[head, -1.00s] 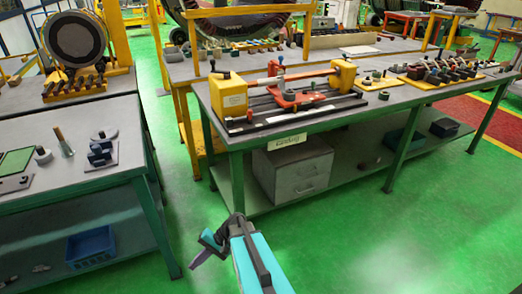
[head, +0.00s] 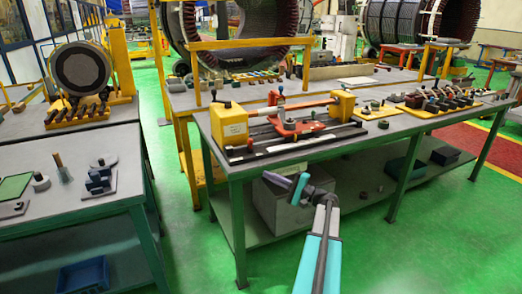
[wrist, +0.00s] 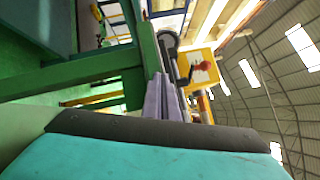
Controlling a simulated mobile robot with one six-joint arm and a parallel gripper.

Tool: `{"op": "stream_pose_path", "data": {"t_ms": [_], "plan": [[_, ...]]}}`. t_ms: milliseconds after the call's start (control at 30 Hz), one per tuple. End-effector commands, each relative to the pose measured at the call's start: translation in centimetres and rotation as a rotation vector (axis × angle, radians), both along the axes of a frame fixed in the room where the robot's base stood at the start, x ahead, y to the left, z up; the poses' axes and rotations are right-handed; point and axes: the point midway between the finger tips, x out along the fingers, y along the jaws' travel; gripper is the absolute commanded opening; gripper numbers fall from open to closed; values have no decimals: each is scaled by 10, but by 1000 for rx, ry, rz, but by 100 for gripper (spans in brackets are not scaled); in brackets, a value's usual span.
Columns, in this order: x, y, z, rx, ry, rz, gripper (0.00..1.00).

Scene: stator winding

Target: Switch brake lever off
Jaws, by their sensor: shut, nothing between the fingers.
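A winding fixture with a yellow block (head: 228,124) at each end, a red carriage (head: 297,127) and an upright handle (head: 280,92) sits on the green-legged bench. I cannot tell for sure which part is the brake lever. In the wrist view, a red knob (wrist: 204,66) shows in front of a yellow plate (wrist: 201,72), beyond my fingers and to their right. My gripper (head: 299,187) is in front of the bench's front edge and below the fixture, touching nothing that I can see. In the wrist view, its purple fingers (wrist: 167,92) lie together, shut and empty.
The bench (head: 222,164) has a lower shelf with a grey cabinet (head: 270,205) behind my gripper. A second bench (head: 115,207) stands at the left. Coloured parts on yellow trays (head: 425,107) lie right of the fixture. Green floor is clear in front.

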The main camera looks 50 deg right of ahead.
Motion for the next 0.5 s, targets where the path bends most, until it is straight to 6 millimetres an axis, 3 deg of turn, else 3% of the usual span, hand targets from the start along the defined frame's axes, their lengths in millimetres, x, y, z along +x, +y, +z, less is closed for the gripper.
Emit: {"op": "stream_pose_path", "data": {"t_ms": [33,200,500], "plan": [[-12,-20,14,3,-35,-28,0],[-40,-54,48,13,-118,-84,0],[-48,-63,58,15,-141,-98,0]]}}
